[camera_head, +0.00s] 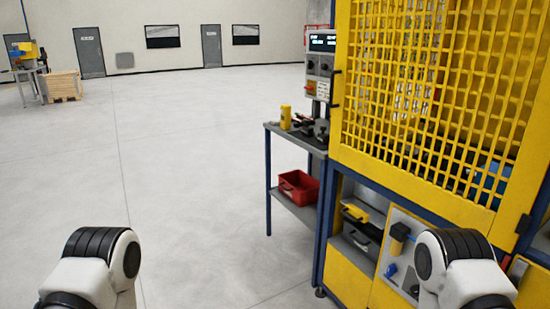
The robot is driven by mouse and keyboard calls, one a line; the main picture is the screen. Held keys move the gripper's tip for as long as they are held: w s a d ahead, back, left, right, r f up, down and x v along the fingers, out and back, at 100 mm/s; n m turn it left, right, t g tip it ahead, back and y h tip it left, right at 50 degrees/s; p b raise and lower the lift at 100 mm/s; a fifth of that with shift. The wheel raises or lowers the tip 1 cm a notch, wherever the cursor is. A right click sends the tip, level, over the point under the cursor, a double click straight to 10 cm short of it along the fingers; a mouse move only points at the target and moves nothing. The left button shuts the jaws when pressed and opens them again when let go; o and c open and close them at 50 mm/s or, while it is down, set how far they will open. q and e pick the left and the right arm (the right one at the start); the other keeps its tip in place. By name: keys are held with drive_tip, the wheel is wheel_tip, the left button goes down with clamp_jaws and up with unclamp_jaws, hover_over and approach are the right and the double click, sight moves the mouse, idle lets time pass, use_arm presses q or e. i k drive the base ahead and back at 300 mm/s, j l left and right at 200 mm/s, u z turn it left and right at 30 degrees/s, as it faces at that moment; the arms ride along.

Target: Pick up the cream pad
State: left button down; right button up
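I see no cream pad in the head view. My left and right arms show only as white and black links at the bottom left and bottom right. Neither gripper is in the picture. A side table (300,139) stands left of the yellow machine, with a small yellow object (285,117) and dark tools (318,130) on its top. None of these can be made out as a cream pad.
A yellow caged machine (440,85) with a blue frame fills the right side. A red bin (298,187) sits on the table's lower shelf. A control panel (321,65) stands behind the table. The floor at left and centre is clear.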

sight(274, 123)
drive_tip(key=i, duration=1.95)
drive_tip(key=z, duration=2.55)
drive_tip(key=u, duration=2.6)
drive_tip(key=i+j, duration=0.4)
drive_tip(key=i, duration=0.15)
